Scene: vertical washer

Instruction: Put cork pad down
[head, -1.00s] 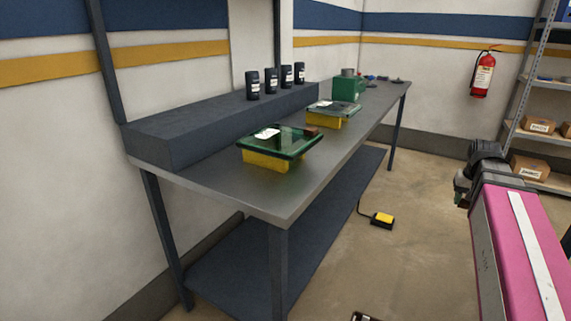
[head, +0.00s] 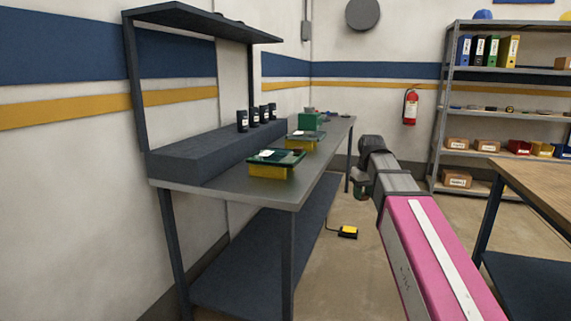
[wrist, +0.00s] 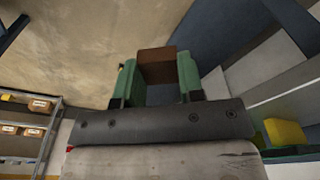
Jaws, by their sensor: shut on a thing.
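A brown block, which looks like the cork pad (wrist: 156,66), is held between the two green fingers of my gripper (wrist: 160,80) in the wrist view. The fingers are shut on its sides, and the pad sticks out past their tips. In the head view my arm reaches in from the lower right, to the right of the grey workbench (head: 240,193). The pad cannot be made out there, and the fingers are mostly hidden behind my wrist. I see only floor and bench parts around the pad in the wrist view, no surface touching it.
Green-topped yellow units, a near one (head: 268,172) and a far one (head: 302,147), stand on the bench. Behind them is a dark raised ledge (head: 205,155) with several black containers. A yellow pedal (head: 347,232) lies on the floor. A wooden table (head: 545,185) stands at right.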

